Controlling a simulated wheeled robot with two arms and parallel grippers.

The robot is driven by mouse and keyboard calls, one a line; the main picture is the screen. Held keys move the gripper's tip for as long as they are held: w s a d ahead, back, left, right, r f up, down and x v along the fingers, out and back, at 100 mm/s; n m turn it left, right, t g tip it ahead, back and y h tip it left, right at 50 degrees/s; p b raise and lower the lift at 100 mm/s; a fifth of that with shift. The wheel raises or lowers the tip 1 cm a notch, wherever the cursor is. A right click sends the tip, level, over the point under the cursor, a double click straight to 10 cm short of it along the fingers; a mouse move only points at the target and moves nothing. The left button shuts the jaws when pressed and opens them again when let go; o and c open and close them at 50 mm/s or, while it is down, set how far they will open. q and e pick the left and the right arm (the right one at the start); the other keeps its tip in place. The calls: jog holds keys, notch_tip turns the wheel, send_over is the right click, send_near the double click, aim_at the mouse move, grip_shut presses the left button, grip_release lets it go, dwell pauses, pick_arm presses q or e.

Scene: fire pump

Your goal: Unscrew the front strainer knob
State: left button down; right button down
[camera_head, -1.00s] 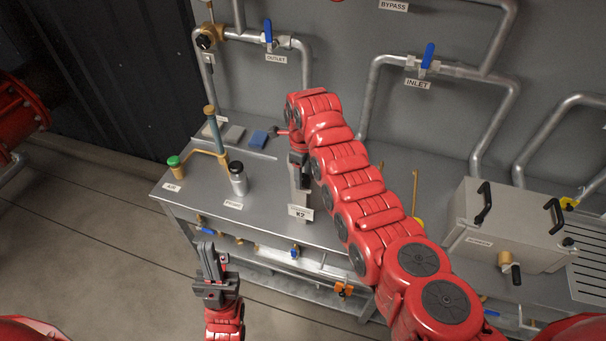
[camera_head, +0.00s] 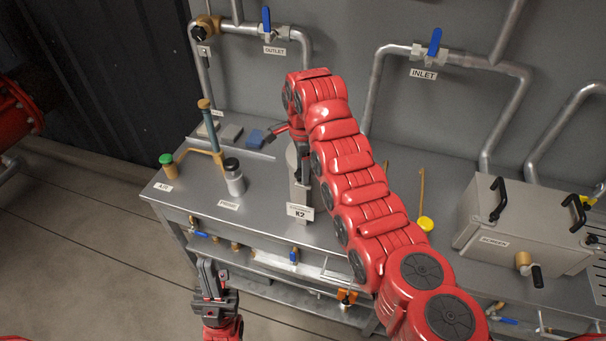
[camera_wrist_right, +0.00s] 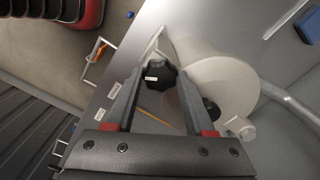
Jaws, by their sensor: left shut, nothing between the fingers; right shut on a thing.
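The front strainer knob (camera_wrist_right: 158,74) is black and lobed and sits between the fingertips of my right gripper (camera_wrist_right: 156,76) in the right wrist view. The gripper is shut on it. The pale round strainer body (camera_wrist_right: 220,78) is right beside the knob, and another dark knob (camera_wrist_right: 211,110) is partly hidden by a finger. In the head view my right arm covers most of the strainer, above a small label plate (camera_head: 300,211); the front knob cannot be made out there. My left gripper (camera_head: 207,268) is shut and empty, in front of the bench's front edge.
Inlet (camera_head: 432,50) and outlet valves (camera_head: 268,28) are on the wall pipes behind.

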jog(key=n+b, duration=0.1)
jog(key=n, duration=0.2)
jog(key=shift+w+n, duration=0.1)
jog(key=shift+n, duration=0.3)
jog(key=n+b, duration=0.1)
jog(key=n, duration=0.1)
jog(key=shift+f+n, duration=0.1)
jog(key=shift+n, duration=0.3)
jog(key=n+b, duration=0.4)
jog(key=n, duration=0.1)
jog(key=n+b, duration=0.2)
jog(key=n, duration=0.2)
jog(key=shift+n, duration=0.9)
jog(key=n, duration=0.2)
jog(key=shift+n, duration=0.4)
jog(key=n, duration=0.5)
jog(key=shift+n, duration=0.3)
